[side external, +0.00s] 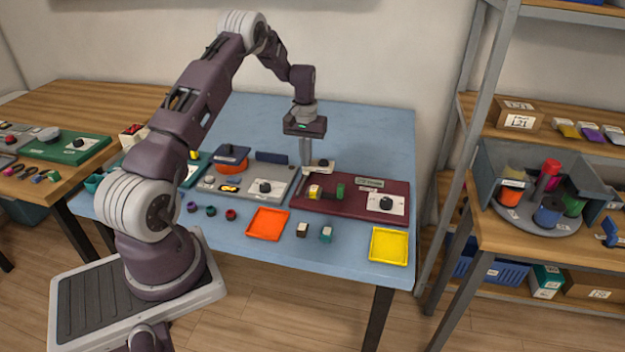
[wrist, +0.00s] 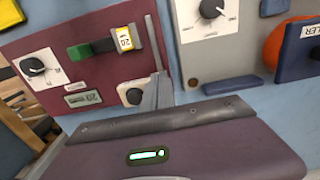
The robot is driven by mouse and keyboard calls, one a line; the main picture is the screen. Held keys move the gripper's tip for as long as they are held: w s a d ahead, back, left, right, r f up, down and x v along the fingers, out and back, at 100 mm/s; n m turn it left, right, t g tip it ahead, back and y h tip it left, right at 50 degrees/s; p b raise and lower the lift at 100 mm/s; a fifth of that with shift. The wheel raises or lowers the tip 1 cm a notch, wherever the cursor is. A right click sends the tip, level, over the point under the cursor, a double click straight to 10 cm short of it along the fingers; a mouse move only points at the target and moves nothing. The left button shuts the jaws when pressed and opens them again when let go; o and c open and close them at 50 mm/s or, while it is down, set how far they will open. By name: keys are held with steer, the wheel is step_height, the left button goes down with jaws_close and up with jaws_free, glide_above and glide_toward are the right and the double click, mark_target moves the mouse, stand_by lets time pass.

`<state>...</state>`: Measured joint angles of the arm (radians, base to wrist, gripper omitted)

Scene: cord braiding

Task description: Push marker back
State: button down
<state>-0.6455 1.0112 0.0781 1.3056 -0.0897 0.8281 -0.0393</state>
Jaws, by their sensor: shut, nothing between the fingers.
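A yellow piece with a number label (side external: 314,192), which looks like the marker, sits on the maroon panel (side external: 350,208). It also shows in the wrist view (wrist: 125,38), at one end of a dark bar whose other end carries a green block (wrist: 79,52). In the side view the green block (side external: 340,191) is to its right. My gripper (side external: 306,164) is shut and empty, pointing down at the panel's back left corner, beside a small white plate with a black knob (side external: 322,164). It is apart from the yellow piece. Whether it touches the panel is unclear.
A dial plate (side external: 386,203) is on the panel's right. A grey panel with a dial (side external: 265,187) stands close on the left. An orange tray (side external: 268,224), a yellow tray (side external: 389,246) and small blocks lie in front. The blue table's back right is clear.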

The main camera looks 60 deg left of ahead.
steer(key=shift+s+d, duration=0.4)
step_height(320, 180, up, 11)
steer(key=s+d+r+m+t, duration=0.1)
steer(key=s+d+r+m, duration=0.15)
steer(key=d+r, duration=0.65)
steer(key=s+d+r+m+t, duration=0.2)
steer(key=s+d+r, duration=0.2)
steer(key=d+r, duration=0.45)
steer(key=s+d+f+m+t, duration=0.1)
steer(key=s+d+m, duration=0.1)
steer(key=s+d, duration=0.5)
steer(key=s+d+f+m+t, duration=0.1)
steer(key=s+d+m, duration=0.1)
steer(key=s+d, duration=0.5)
steer(key=s, duration=0.5)
steer(key=shift+s+d+t, duration=0.2)
steer(key=shift+s+t, duration=0.1)
steer(key=shift+s, duration=0.05)
steer(key=shift+m, duration=0.25)
